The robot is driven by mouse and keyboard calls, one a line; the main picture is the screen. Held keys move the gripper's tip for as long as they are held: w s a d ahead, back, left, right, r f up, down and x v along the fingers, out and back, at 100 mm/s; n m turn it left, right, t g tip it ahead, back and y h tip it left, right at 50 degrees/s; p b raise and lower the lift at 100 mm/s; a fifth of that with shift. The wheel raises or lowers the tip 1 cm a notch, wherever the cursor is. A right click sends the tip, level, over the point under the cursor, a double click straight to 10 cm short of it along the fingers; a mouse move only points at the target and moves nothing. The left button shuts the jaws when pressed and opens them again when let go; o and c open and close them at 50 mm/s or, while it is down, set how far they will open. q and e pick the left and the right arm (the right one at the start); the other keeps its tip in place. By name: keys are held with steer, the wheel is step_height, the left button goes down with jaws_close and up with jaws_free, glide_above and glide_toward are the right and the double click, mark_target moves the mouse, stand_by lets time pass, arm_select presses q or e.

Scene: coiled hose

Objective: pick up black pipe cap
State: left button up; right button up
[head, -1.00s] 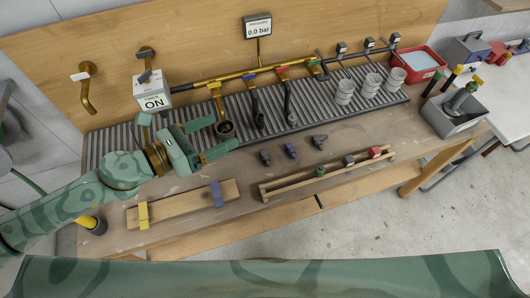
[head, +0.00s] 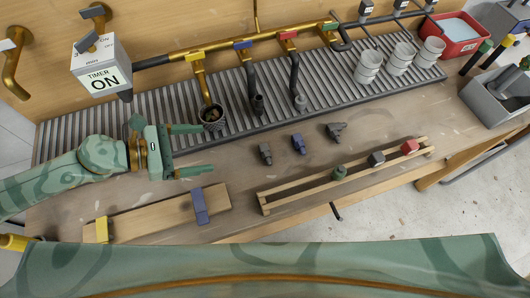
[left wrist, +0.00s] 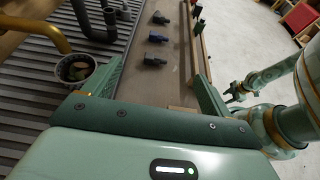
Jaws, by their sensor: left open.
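A black cap (head: 376,158) sits in the long wooden rack (head: 290,190), between a green cap (head: 339,173) and a red cap (head: 410,147). My left gripper (head: 190,150) is open and empty over the bench, left of the rack and well apart from the black cap. Its two fingers point right in the head view. In the left wrist view nothing lies between the fingers (left wrist: 160,90), and the rack shows beyond them. My right arm shows at the right of that view; its gripper (left wrist: 236,92) is small and dark there.
A ribbed drain tray (head: 330,95) with pipes and white cups (head: 402,58) lies behind. A wooden board (head: 150,217) with blue and yellow clips is in front.

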arm_select(q)
step_height(320, 180, down, 6)
steer(key=b, duration=0.3)
steer(key=shift+r, duration=0.2)
steer(key=shift+w+d+f, duration=0.1)
steer(key=shift+w+f, duration=0.05)
steer(key=shift+f, duration=0.15)
glide_toward(267, 153)
steer(key=shift+p+x, duration=0.3)
steer(key=shift+x, duration=0.8)
steer(key=x, duration=0.6)
steer(key=shift+f, duration=0.15)
arm_select(e)
steer(key=f, duration=0.4)
steer(key=shift+s+a+f, duration=0.2)
steer(key=shift+s+f, duration=0.05)
steer(key=shift+s, duration=0.15)
arm_select(q)
steer(key=c, duration=1)
steer(key=shift+c, duration=0.2)
arm_select(e)
steer(key=shift+d, duration=0.1)
